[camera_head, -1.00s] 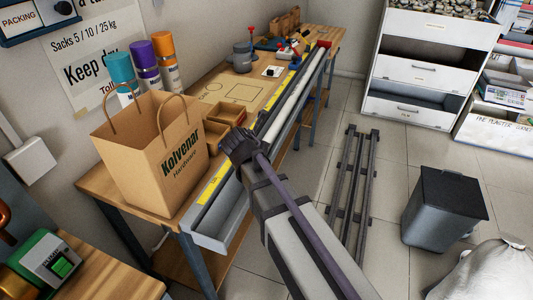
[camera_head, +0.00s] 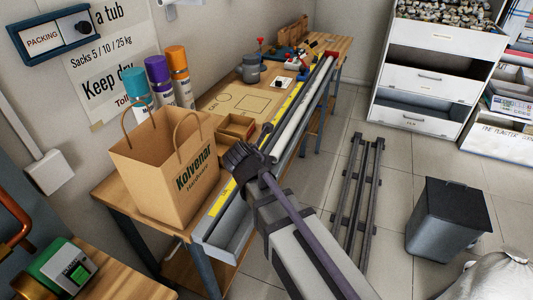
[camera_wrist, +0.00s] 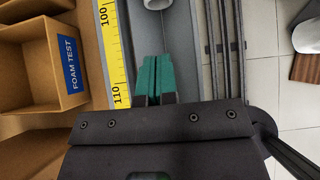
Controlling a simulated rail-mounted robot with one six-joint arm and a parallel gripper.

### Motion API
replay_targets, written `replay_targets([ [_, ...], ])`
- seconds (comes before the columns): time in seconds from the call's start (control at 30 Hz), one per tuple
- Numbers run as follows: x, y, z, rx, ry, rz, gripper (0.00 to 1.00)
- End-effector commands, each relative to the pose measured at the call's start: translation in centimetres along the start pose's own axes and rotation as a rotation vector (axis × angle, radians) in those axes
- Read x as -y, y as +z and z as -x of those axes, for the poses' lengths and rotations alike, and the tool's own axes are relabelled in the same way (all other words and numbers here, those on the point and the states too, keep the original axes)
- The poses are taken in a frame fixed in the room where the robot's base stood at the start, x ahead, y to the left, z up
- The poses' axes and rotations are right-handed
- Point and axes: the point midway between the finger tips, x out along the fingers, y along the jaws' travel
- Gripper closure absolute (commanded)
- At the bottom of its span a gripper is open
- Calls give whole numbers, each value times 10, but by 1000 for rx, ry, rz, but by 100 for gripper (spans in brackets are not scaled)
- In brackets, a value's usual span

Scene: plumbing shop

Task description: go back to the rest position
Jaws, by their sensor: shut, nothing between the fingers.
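My gripper shows in the wrist view (camera_wrist: 153,78) with its green fingers together and nothing between them. It hangs over the grey trough (camera_wrist: 182,50) at the bench's front edge, just right of the yellow measuring strip (camera_wrist: 117,55). In the head view, my dark wrist and arm stand in front of the bench, right of the paper bag (camera_head: 170,165). The fingertips are hidden there.
The workbench (camera_head: 215,99) carries the bag, spray cans (camera_head: 158,82), a small wooden tray (camera_head: 237,127) and a white pipe (camera_head: 302,110). Floor rails (camera_head: 357,200), a grey bin (camera_head: 446,218) and a drawer cabinet (camera_head: 436,80) stand to the right. Some floor between is clear.

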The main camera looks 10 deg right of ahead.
Motion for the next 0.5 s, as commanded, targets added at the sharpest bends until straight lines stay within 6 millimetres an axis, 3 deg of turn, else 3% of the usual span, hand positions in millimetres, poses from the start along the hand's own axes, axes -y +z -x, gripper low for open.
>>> replay_targets([
  [0.03, 1, 7, 21, 0, 1, 2, 100],
  [0.17, 1, 4, 41, 0, 0, 1, 100],
  [0.5, 0, 0, 45, 0, -1, -6, 100],
])
